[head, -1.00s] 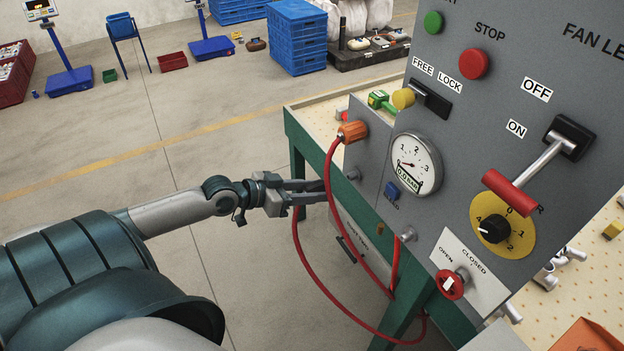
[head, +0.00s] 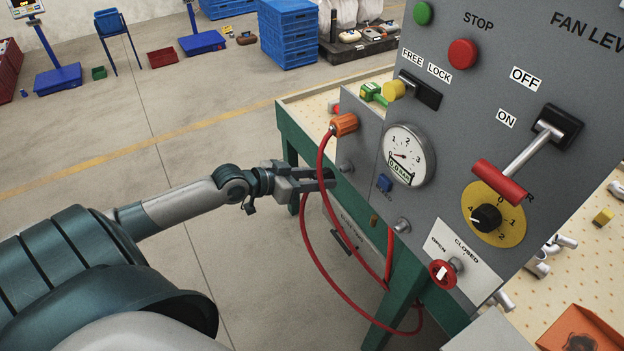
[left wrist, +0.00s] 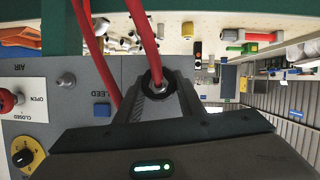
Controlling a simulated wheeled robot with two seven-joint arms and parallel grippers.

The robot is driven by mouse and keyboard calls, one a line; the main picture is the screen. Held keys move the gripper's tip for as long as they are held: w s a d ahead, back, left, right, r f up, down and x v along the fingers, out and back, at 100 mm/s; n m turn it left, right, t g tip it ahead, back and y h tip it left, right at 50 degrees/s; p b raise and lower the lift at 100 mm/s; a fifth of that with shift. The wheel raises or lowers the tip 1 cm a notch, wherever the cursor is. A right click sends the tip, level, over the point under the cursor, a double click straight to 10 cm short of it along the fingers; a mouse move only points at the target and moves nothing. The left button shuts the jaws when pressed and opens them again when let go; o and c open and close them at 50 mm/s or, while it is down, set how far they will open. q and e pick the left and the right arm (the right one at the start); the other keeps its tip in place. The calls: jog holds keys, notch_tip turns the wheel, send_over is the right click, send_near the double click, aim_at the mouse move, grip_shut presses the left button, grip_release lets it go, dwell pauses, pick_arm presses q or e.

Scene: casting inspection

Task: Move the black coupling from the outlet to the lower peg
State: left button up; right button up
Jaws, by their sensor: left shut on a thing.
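My left gripper (head: 325,180) is shut on the black coupling (left wrist: 170,78), which sits between the fingertips in the left wrist view with a red hose (left wrist: 147,38) running from it. In the head view the fingertips are just left of the lower grey peg (head: 346,167) on the side of the panel. I cannot tell whether the coupling touches this peg. The orange coupling (head: 344,124) sits above it with its own red hose. The outlet (head: 402,226), a bare metal stub, is above the red valve knob and also shows in the left wrist view (left wrist: 66,80). My right gripper is out of view.
The grey panel (head: 455,130) carries a gauge (head: 408,155), a blue button (head: 384,183), a red-handled lever (head: 500,182) and a red valve knob (head: 442,273). Red hoses loop below my gripper. The green bench (head: 300,140) stands behind.

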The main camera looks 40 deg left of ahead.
pick_arm(q)
jog(key=shift+w+d, duration=0.3)
jog(key=shift+w, duration=0.4)
jog(key=shift+w+d, duration=0.1)
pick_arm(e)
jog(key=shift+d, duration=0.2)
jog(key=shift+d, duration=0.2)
pick_arm(q)
jog(key=shift+w+d, duration=0.1)
jog(key=shift+w, duration=0.2)
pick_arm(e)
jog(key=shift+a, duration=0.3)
pick_arm(q)
jog(key=shift+w+d, duration=0.15)
jog(key=shift+w, duration=0.15)
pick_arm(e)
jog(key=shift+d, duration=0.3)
pick_arm(q)
jog(key=shift+w+d, duration=0.1)
jog(key=shift+w, duration=0.15)
jog(key=shift+w+d, duration=0.1)
jog(key=shift+w, duration=0.15)
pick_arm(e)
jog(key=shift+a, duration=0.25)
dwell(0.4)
pick_arm(q)
jog(key=shift+w+d, duration=0.25)
jog(key=shift+w, duration=0.3)
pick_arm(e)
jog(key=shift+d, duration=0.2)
